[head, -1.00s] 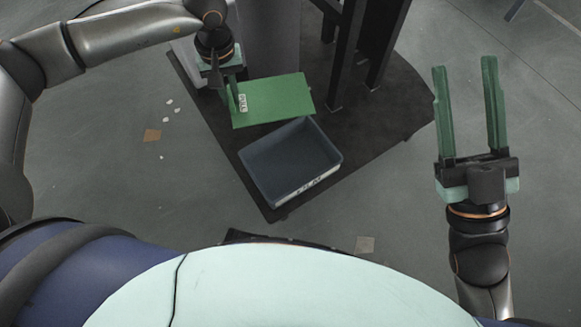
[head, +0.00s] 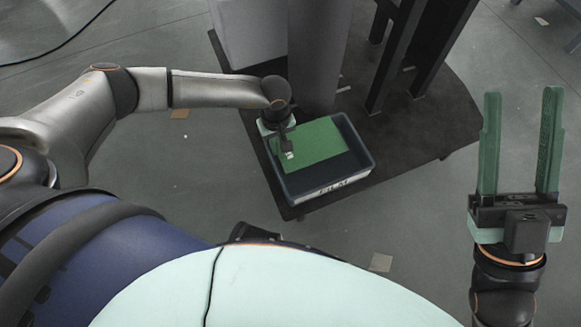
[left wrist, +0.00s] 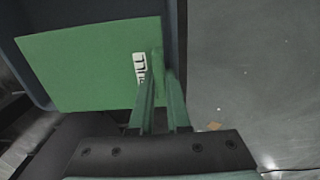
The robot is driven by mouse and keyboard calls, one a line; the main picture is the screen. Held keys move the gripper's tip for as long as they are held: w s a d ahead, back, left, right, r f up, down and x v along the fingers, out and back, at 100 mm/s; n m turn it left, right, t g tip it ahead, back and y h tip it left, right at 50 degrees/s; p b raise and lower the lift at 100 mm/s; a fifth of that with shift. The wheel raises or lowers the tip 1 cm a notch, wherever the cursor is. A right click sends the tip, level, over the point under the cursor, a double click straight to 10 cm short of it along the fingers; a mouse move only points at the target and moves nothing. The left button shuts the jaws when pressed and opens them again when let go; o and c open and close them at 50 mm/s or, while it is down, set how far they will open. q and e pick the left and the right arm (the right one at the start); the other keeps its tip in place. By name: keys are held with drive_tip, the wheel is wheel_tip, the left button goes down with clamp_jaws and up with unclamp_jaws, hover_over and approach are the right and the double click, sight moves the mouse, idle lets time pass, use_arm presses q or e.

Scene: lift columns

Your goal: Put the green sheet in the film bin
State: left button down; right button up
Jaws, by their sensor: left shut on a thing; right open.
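The green sheet (head: 317,143) lies within the outline of the dark film bin (head: 366,167) in the head view. I cannot tell whether it touches the bin's floor. My left gripper (head: 284,150) is shut on the sheet's left edge, by its white label. In the left wrist view the sheet (left wrist: 85,68) runs left from the fingers (left wrist: 157,85), with the bin wall (left wrist: 178,35) behind it. My right gripper (head: 521,145) is open and empty, well to the right of the bin.
The bin stands on a dark mat (head: 425,135) beside a grey column (head: 315,60) and dark uprights (head: 395,60). The floor between bin and right gripper is clear.

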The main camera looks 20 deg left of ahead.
sight(288, 159)
use_arm(q)
drive_tip(key=d+f, duration=0.1)
drive_tip(key=f, duration=0.1)
drive_tip(key=s+d+f+b, duration=0.1)
drive_tip(key=d+f, duration=0.1)
drive_tip(key=shift+d+f, duration=0.1)
drive_tip(key=shift+f, duration=0.05)
wheel_tip(288, 159, down, 4)
drive_tip(key=b, duration=0.2)
drive_tip(key=shift+d+r+b, duration=0.15)
drive_tip(key=shift+r+b, duration=0.1)
drive_tip(key=shift+b, duration=0.1)
drive_tip(key=shift+r, duration=0.15)
use_arm(e)
drive_tip(key=f, duration=0.5)
drive_tip(key=shift+w+a, duration=0.15)
drive_tip(key=shift+a, duration=0.2)
drive_tip(key=shift+r, duration=0.1)
use_arm(q)
drive_tip(key=c, duration=0.9)
unclamp_jaws()
use_arm(e)
drive_tip(key=shift+d, duration=0.1)
